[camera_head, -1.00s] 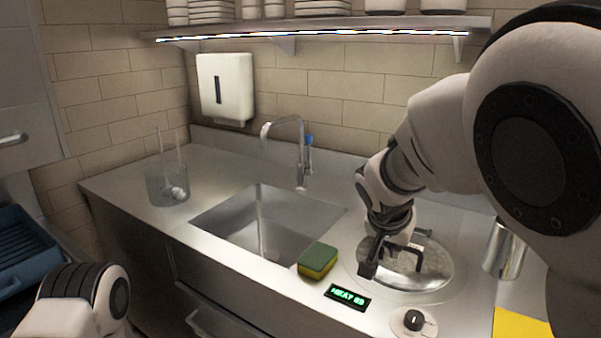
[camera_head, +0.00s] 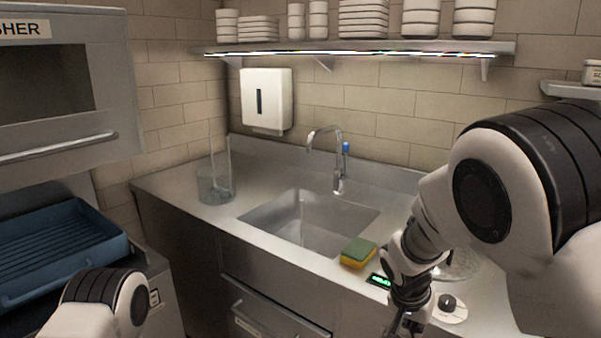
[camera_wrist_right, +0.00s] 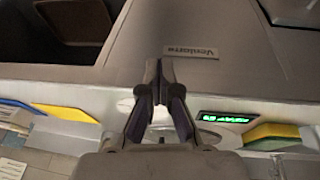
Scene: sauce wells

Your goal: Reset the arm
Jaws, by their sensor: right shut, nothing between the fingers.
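My right arm comes in from the right in the head view. Its gripper (camera_head: 405,326) hangs in front of the counter's front edge, near the bottom of the picture, with its tips partly cut off. In the right wrist view the two fingers (camera_wrist_right: 160,78) are together, with nothing between them. The round metal lid or plate (camera_head: 462,266) on the counter is mostly hidden behind my right arm. Of my left arm only a link shows at the lower left; its gripper is out of view.
A green and yellow sponge (camera_head: 358,253), a green-lit display (camera_head: 379,281) and a knob (camera_head: 449,303) lie near the counter's front edge. Behind are a sink (camera_head: 300,222), a faucet (camera_head: 338,165) and a glass container (camera_head: 215,187). A blue rack (camera_head: 60,250) stands left.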

